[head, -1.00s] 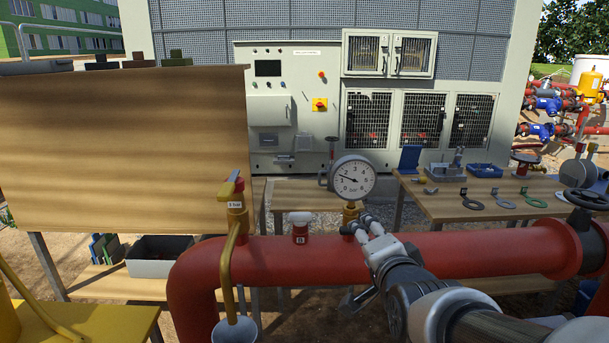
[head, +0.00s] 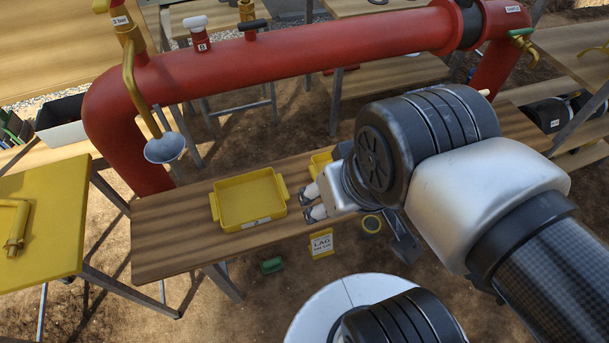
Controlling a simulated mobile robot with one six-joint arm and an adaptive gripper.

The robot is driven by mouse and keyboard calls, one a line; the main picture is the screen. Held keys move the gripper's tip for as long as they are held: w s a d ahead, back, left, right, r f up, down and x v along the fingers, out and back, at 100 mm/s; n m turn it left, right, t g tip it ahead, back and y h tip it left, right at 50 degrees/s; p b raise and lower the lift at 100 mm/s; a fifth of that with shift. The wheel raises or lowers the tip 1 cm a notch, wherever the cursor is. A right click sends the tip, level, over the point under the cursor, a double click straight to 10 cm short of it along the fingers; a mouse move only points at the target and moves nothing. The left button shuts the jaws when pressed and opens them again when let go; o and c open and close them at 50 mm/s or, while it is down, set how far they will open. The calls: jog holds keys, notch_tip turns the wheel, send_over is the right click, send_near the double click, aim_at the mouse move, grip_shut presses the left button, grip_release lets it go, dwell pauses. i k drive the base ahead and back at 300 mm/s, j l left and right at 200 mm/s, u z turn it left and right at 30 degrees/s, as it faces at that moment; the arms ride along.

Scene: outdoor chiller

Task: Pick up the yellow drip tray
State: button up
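The yellow drip tray (head: 247,216) is a shallow rectangular tray with a small handle at each short end. It lies flat and looks empty on the narrow wooden bench below the red pipe. My gripper (head: 307,201) is just right of the tray's right-hand handle, with its two fingers apart and nothing seen between them. It points left towards the tray, and a small gap seems to lie between them; exact height above the bench is hard to tell. My arm hides part of the bench to the right.
The red pipe (head: 300,51) runs above and behind the bench (head: 160,243). A grey funnel (head: 165,148) hangs under the brass spout at left. Another yellow item (head: 320,162) is partly hidden behind my gripper. The bench's left end is clear.

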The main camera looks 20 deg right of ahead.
aim_at(252, 199)
jog(key=k+l, duration=0.1)
jog(key=k, duration=0.45)
jog(key=k+l, duration=0.1)
jog(key=k, duration=0.5)
